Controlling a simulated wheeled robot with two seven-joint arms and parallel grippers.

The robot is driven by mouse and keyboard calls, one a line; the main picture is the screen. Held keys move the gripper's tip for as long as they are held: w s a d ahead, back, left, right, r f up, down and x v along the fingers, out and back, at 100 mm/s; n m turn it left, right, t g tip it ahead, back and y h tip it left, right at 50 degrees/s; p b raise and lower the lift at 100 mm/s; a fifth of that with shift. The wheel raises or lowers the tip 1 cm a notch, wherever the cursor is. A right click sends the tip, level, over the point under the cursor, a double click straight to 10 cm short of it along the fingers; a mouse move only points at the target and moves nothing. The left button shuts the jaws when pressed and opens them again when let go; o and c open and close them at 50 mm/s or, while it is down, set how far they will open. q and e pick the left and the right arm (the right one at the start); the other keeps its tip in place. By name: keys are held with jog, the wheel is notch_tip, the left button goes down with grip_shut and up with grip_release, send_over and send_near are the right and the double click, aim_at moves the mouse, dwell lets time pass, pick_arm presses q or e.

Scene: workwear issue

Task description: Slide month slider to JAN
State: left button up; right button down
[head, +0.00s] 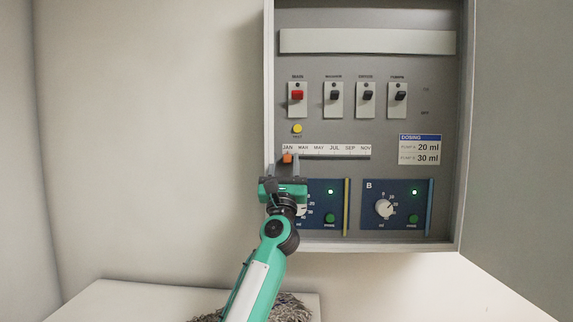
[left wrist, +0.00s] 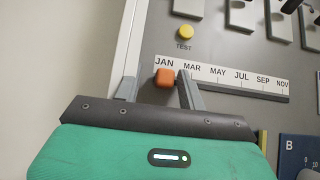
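The month slider's orange knob (head: 287,158) sits under JAN at the left end of the white month scale (head: 340,149). In the left wrist view the orange knob (left wrist: 165,77) is just below the JAN label, and the scale (left wrist: 222,77) runs right to NOV. My left gripper (head: 283,170) is in front of the knob with its fingers apart. In the left wrist view the gripper's fingers (left wrist: 157,92) stand either side of the knob, with gaps visible between finger and knob. My right gripper is not in view.
The open grey cabinet holds a red switch (head: 297,96), several black switches, a yellow TEST button (head: 297,128) and a dosing label (head: 419,149). Dosing panel B (head: 396,207) is lower right; my left arm partly covers the other panel. The cabinet's left wall (head: 269,80) is close to the gripper.

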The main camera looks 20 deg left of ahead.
pick_arm(q)
jog(key=shift+d, duration=0.1)
jog(key=b+v, duration=0.3)
jog(key=v, duration=1)
jog(key=shift+s+f+b, duration=0.25)
jog(key=shift+s+b, duration=0.05)
jog(key=shift+s, duration=0.05)
jog(key=shift+d, duration=0.15)
